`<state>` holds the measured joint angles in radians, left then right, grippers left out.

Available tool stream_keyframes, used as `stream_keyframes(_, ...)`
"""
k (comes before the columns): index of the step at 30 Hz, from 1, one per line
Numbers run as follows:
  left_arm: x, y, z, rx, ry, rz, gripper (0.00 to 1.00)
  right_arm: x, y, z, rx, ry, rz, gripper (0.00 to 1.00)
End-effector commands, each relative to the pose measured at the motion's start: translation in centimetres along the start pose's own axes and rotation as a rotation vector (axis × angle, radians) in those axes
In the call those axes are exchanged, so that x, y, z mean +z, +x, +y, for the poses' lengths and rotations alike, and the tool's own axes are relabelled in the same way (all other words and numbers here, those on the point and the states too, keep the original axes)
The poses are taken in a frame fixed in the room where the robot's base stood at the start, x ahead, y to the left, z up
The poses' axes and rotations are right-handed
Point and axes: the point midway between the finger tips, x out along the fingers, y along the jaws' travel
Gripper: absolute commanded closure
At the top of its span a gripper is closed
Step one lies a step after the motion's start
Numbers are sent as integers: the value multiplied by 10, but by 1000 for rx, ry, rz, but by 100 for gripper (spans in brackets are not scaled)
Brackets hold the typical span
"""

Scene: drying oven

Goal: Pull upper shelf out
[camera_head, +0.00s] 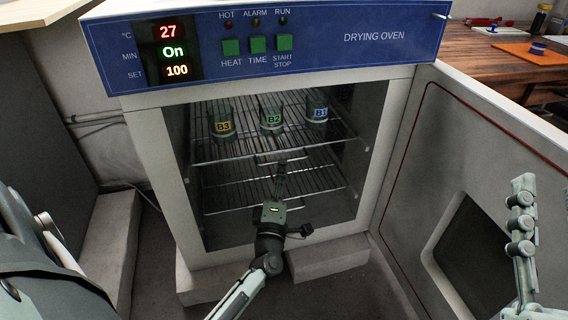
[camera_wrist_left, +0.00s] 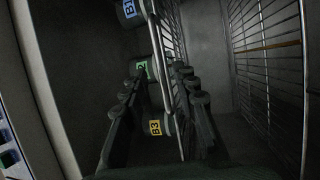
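The upper shelf (camera_head: 245,152) is a wire rack inside the drying oven, carrying beakers B3 (camera_head: 222,124), B2 (camera_head: 271,119) and B1 (camera_head: 317,110). My left gripper (camera_head: 281,165) is at the middle of its front edge. In the left wrist view the two fingers of the left gripper (camera_wrist_left: 160,92) stand apart, with the shelf's front wires (camera_wrist_left: 181,45) running between them; contact cannot be told. Part of my right gripper (camera_head: 521,222) shows at the right, in front of the door; its opening cannot be made out.
The oven door (camera_head: 420,190) stands open to the right. A lower wire shelf (camera_head: 235,197) sits below the upper one; it also shows in the left wrist view (camera_wrist_left: 270,65). The control panel (camera_head: 345,52) is above the opening. A wooden table (camera_head: 480,50) stands behind right.

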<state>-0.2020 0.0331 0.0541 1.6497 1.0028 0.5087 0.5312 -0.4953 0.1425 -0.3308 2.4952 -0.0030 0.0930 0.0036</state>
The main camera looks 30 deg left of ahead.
Motion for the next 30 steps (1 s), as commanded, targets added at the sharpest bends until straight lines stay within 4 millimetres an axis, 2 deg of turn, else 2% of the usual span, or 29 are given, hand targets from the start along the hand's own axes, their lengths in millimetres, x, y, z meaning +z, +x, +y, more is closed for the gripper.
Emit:
stream_keyframes(3, 0, 21, 0, 2, 1, 0, 71, -2, 0, 1, 1, -1, 15, 60)
stream_keyframes(9, 1, 43, -1, 0, 4, -2, 71, -4, 0, 1, 1, -2, 33, 60)
stream_keyframes(19, 0, 49, 0, -1, 4, -3, 71, -5, 0, 1, 2, -3, 40, 60)
stream_keyframes(20, 0, 48, 0, -1, 4, -3, 73, -5, 0, 1, 2, -3, 40, 60)
stream_keyframes(26, 1, 48, 0, -1, 4, -3, 97, -5, 0, 1, 2, -3, 40, 60)
stream_keyframes(30, 1, 48, 0, -1, 4, -3, 100, -5, 0, 1, 2, -3, 39, 60)
